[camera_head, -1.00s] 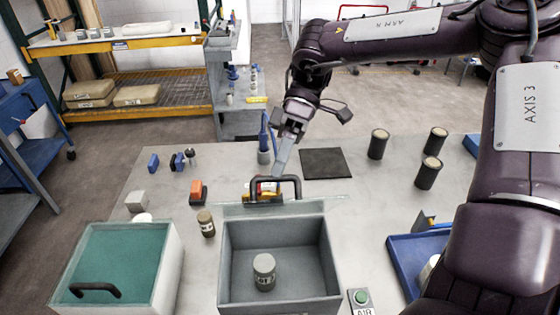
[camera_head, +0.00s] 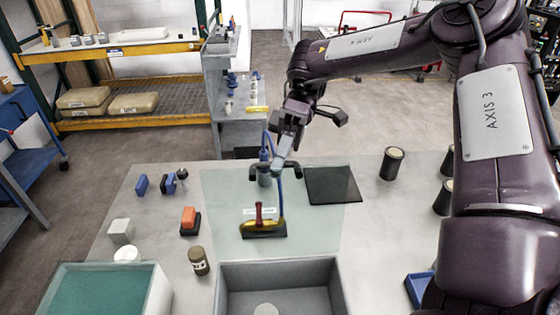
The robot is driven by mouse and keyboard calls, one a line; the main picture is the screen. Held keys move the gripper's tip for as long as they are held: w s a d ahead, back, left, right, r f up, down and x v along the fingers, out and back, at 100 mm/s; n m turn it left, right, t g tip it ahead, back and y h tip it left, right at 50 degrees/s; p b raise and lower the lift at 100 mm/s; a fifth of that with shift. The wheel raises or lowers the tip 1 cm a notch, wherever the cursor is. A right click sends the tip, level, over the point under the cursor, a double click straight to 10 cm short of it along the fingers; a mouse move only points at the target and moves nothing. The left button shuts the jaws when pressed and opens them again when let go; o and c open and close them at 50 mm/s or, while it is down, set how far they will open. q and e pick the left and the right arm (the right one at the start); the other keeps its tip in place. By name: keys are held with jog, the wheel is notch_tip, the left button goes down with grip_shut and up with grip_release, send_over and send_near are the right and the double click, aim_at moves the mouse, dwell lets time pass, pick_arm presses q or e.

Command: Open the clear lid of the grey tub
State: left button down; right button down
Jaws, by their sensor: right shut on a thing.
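The grey tub (camera_head: 336,285) is at the bottom middle, cut off by the picture's edge. Its top is uncovered, and part of a round can (camera_head: 265,310) shows inside. The clear lid (camera_head: 225,225) spreads beyond the tub's back rim, swung open away from the tub. Its exact tilt is hard to tell. Its dark handle (camera_head: 258,171) is near the lid's far end. My right gripper (camera_head: 281,163) is shut on this handle, its fingertips partly hidden. My left gripper is not in view.
A yellow tool with a red handle (camera_head: 262,222) shows through the lid. A dark mat (camera_head: 332,185) lies to its right. A teal-lidded tub (camera_head: 95,292) and a small jar (camera_head: 198,261) are left. Dark cylinders (camera_head: 392,164) stand right.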

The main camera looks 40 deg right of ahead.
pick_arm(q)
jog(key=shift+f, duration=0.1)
pick_arm(e)
jog(key=shift+s+d+f, duration=0.1)
jog(key=shift+f, duration=0.5)
jog(key=c, duration=1.8)
grip_release()
jog(key=o, duration=0.3)
jog(key=shift+w+d, duration=0.1)
jog(key=shift+w, duration=0.25)
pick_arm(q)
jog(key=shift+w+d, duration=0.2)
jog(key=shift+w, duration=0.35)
pick_arm(e)
jog(key=shift+o, duration=0.2)
jog(key=shift+r, duration=0.1)
